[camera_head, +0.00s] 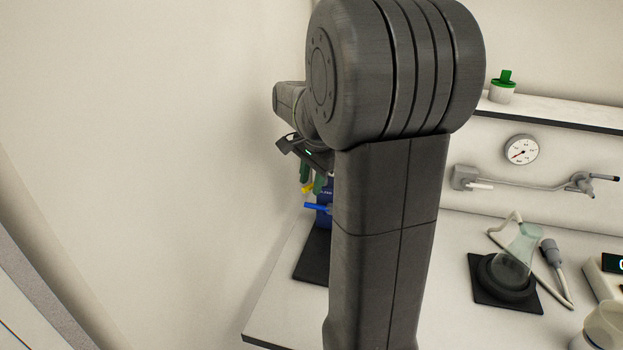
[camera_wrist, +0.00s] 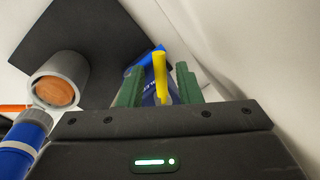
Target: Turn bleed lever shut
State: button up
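My gripper (camera_wrist: 158,85) shows two green fingers in the wrist view, set apart with gaps between them and the yellow lever. The yellow lever (camera_wrist: 160,78) stands up between the fingers, with no clear contact. A blue lever (camera_wrist: 143,60) lies just behind it, over a blue body that the gripper partly hides. In the head view the yellow lever (camera_head: 307,188) and blue lever (camera_head: 317,207) show beside the blue body (camera_head: 325,198), mostly behind my arm. The green fingers also show there. No label tells which is the bleed lever.
A black mat (camera_head: 313,258) lies under the blue body. The wall rises close on the left. A gauge (camera_head: 521,150), piping and a flask (camera_head: 517,248) are at right.

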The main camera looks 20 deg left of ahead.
grip_shut()
jog(key=shift+a+m, duration=0.1)
jog(key=shift+m, duration=0.2)
jog(key=shift+w+a+m+t+p, duration=0.15)
jog(key=shift+a+m+p, duration=0.15)
jog(key=shift+m, duration=0.3)
jog(key=shift+w+a+m+t+p, duration=0.15)
jog(key=shift+m+p, duration=0.1)
jog(key=shift+m, duration=0.35)
jog(key=shift+w+a+m+h, duration=0.2)
jog(key=shift+m, duration=0.5)
jog(key=shift+w+a+m+h, duration=0.15)
jog(key=shift+m+h, duration=0.05)
jog(key=shift+m, duration=0.5)
jog(key=shift+o, duration=0.8)
grip_release()
